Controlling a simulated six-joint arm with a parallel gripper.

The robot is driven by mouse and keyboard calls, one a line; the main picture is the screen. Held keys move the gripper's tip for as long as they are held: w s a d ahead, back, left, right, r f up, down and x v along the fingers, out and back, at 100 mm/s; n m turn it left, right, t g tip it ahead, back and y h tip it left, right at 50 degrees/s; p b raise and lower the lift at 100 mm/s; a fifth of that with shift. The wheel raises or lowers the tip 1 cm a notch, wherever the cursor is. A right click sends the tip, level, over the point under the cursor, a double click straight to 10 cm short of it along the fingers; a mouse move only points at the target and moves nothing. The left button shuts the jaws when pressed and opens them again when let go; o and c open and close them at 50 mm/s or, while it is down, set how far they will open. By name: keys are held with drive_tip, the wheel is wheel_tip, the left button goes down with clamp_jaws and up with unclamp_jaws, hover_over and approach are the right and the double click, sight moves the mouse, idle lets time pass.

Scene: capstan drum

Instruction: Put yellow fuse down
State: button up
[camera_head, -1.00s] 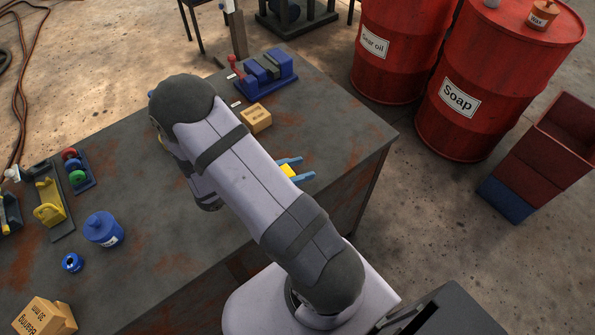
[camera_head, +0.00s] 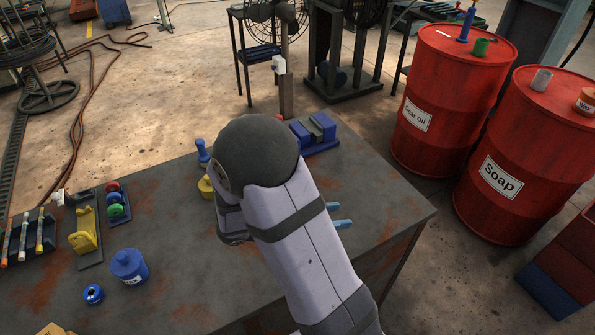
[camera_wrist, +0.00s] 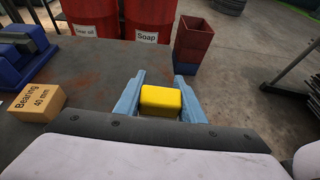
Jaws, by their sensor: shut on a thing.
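The yellow fuse (camera_wrist: 161,99) is a small bright yellow block with rounded edges. In the wrist view it sits between the two light blue fingers of my gripper (camera_wrist: 159,76), which is shut on it. In the head view, the blue fingertips of my gripper (camera_head: 341,216) stick out to the right of my arm, over the right part of the grey table (camera_head: 375,215). My arm hides the fuse there. I cannot tell whether the fuse touches the tabletop.
A cardboard bearing box (camera_wrist: 38,102) stands left of my gripper. The blue vise (camera_head: 318,133) is at the table's back edge. A blue canister (camera_head: 129,267) and a yellow-handled holder (camera_head: 85,235) stand on the left. Red drums (camera_head: 450,100) stand beyond the table.

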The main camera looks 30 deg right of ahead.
drive_tip(key=w+a+f+n+t, duration=0.1)
drive_tip(key=w, duration=0.1)
drive_tip(key=w+a+f+n+t, duration=0.1)
drive_tip(key=w+a, duration=0.1)
drive_tip(key=w+a+f+n+t, duration=0.1)
drive_tip(key=w+f+t, duration=0.1)
drive_tip(key=shift+w+a+n, duration=0.3)
drive_tip(key=shift+w+a, duration=0.1)
drive_tip(key=a+f+n+t+y, duration=0.1)
drive_tip(key=a, duration=0.3)
drive_tip(key=a+f+n+t, duration=0.2)
drive_tip(key=a, duration=0.1)
drive_tip(key=a+f+n+t+y, duration=0.1)
drive_tip(key=a+t, duration=0.1)
drive_tip(key=a, duration=0.2)
drive_tip(key=shift+a+f+n+y, duration=0.2)
drive_tip(key=shift+a+n+y, duration=0.1)
drive_tip(key=shift+a+t, duration=0.3)
drive_tip(key=shift+a, duration=0.3)
drive_tip(key=shift+w+r, duration=0.1)
